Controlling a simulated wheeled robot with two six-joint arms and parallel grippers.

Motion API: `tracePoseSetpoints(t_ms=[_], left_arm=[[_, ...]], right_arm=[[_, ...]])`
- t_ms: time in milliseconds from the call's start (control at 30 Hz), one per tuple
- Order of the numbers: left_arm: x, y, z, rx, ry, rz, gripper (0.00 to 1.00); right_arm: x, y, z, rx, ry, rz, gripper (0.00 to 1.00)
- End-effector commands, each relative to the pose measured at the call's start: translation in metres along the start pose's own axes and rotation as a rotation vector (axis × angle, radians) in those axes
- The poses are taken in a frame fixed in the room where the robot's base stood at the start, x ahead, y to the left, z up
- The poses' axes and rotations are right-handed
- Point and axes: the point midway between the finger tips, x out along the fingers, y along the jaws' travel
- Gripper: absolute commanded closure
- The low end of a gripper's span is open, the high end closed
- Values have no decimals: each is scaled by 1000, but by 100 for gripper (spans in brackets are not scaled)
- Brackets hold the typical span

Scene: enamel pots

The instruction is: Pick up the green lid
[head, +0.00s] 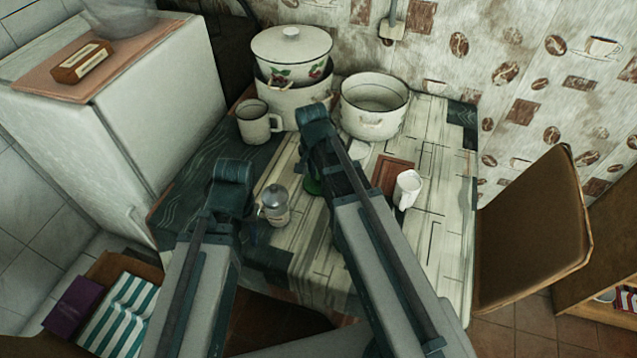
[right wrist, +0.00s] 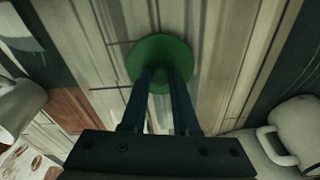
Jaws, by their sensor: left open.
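The green lid (right wrist: 160,52) is a round disc under my right gripper (right wrist: 163,78) in the right wrist view. The two fingers reach down over its near part, with a narrow gap between them. I cannot tell whether they are closed on a knob, or whether the lid touches the table. In the head view only a small piece of the green lid (head: 311,186) shows beside my right arm, which hides the rest. My left gripper (head: 250,236) is open and points down over the table's front left, left of a small lidded grey jar (head: 274,205).
A white mug (head: 408,189) and a brown board (head: 391,174) are right of my right arm. A cream mug (head: 259,124), stacked enamel pots (head: 292,103) and an open pot (head: 372,110) stand at the back. The table's (head: 432,240) right front is clear; a chair (head: 530,235) stands right.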

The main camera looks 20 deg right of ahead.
Motion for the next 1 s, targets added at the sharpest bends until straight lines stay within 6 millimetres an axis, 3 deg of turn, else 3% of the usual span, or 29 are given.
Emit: tracePoseSetpoints(t_ms=[100, 567, 767, 1000], left_arm=[[0, 0, 0, 0, 0, 0, 50], [-3, 0, 0, 0, 0, 0, 50], [-18, -2, 1, 0, 0, 0, 50], [-52, -5, 3, 0, 0, 0, 50]], right_arm=[[0, 0, 0, 0, 0, 0, 100], [-3, 0, 0, 0, 0, 0, 100], [-18, 0, -2, 0, 0, 0, 100], [-51, 0, -6, 0, 0, 0, 100]])
